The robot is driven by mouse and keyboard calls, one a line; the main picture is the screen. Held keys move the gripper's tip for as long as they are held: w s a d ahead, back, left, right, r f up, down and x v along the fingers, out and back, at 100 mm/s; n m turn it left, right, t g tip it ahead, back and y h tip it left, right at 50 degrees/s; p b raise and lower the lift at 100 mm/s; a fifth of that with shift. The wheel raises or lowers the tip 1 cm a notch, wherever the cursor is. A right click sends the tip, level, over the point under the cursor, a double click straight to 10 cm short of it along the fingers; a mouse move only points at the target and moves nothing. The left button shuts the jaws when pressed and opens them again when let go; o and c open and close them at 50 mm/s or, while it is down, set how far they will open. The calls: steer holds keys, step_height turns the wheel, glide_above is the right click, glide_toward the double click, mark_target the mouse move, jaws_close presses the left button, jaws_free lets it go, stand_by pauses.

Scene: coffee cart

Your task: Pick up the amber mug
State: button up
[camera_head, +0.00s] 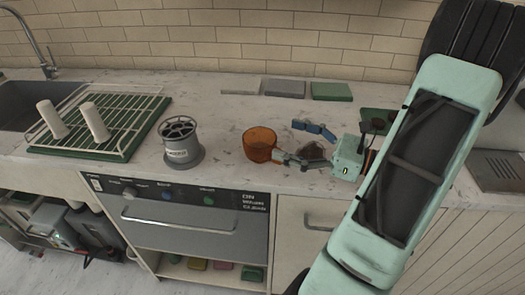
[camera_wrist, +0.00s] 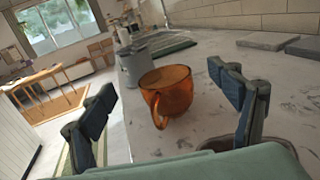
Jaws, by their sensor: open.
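The amber mug (camera_head: 260,144) stands upright on the pale counter, right of a grey canister. In the wrist view the mug (camera_wrist: 168,92) is ahead of my gripper, between the lines of its two fingers, with its handle on the near left side. My gripper (camera_head: 304,145) comes in from the right, its fingers spread. The nearer finger's tip appears close to the mug's right side; I cannot tell whether it touches. In the wrist view the fingers (camera_wrist: 170,108) stand wide apart with nothing held between them.
The grey canister (camera_head: 182,146) stands left of the mug. A drying rack (camera_head: 118,112) with two pale cups is farther left. Flat slabs, one of them green (camera_head: 331,92), lie along the back. The counter's front edge is close below the mug; bare counter (camera_head: 225,125) separates canister and mug.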

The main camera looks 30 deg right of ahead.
glide_toward(246, 139)
steer(key=shift+f+b+v, duration=0.2)
steer(key=shift+b+v, duration=0.1)
steer(key=shift+v, duration=0.6)
steer(key=shift+x, duration=3.6)
steer(key=shift+r, duration=0.15)
steer(key=shift+c, duration=0.5)
steer(key=c, duration=1.3)
